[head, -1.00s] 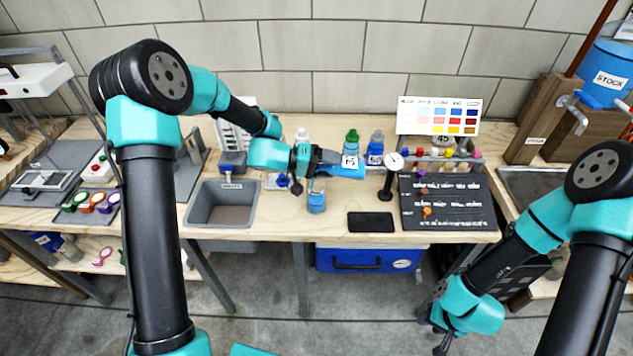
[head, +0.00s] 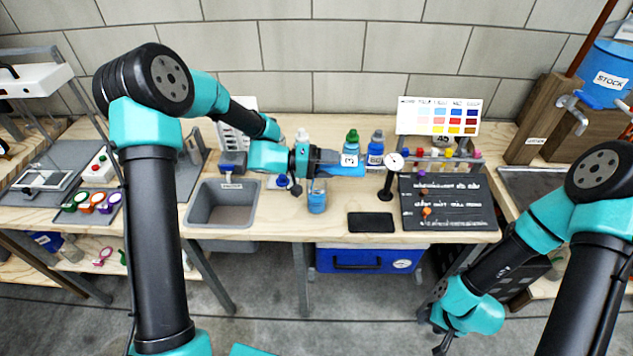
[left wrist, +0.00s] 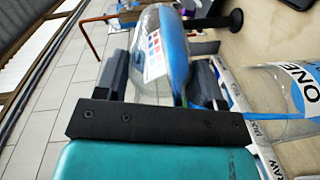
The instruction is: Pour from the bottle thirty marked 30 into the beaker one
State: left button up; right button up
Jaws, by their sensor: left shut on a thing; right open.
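My left gripper (head: 312,163) is shut on a clear bottle (head: 340,168) of blue liquid, held lying nearly level above the table. The bottle also shows between the fingers in the left wrist view (left wrist: 178,50); its number cannot be read. The beaker one (head: 317,204) stands upright below the bottle's left end with blue liquid in it. In the left wrist view the beaker (left wrist: 262,82) shows its ONE label, and a thin blue stream runs into it. The bottle's mouth is hidden by the gripper. My right gripper (head: 434,333) is open and empty, low in front of the table.
A dial gauge on a stand (head: 390,180) is to the right, a black pad (head: 370,222) in front, and a grey sink (head: 220,205) to the left.

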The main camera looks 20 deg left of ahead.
pick_arm(q)
jog(key=shift+a+r+h, duration=0.1)
jog(key=shift+r+h, duration=0.05)
jog(key=shift+h, duration=0.25)
dwell(0.8)
jog(key=shift+a+r+t+h, duration=0.1)
jog(key=shift+r+t+h, duration=0.2)
jog(key=shift+r+h, duration=0.25)
dwell(0.9)
jog(key=shift+f+y, duration=0.55)
jog(key=shift+y, duration=0.2)
jog(key=shift+d+f+g+y, duration=0.4)
jog(key=shift+d+g+y, duration=0.15)
jog(key=shift+y, duration=0.65)
jog(key=shift+w+d, duration=0.1)
jog(key=shift+d, duration=0.05)
jog(key=shift+y, duration=0.3)
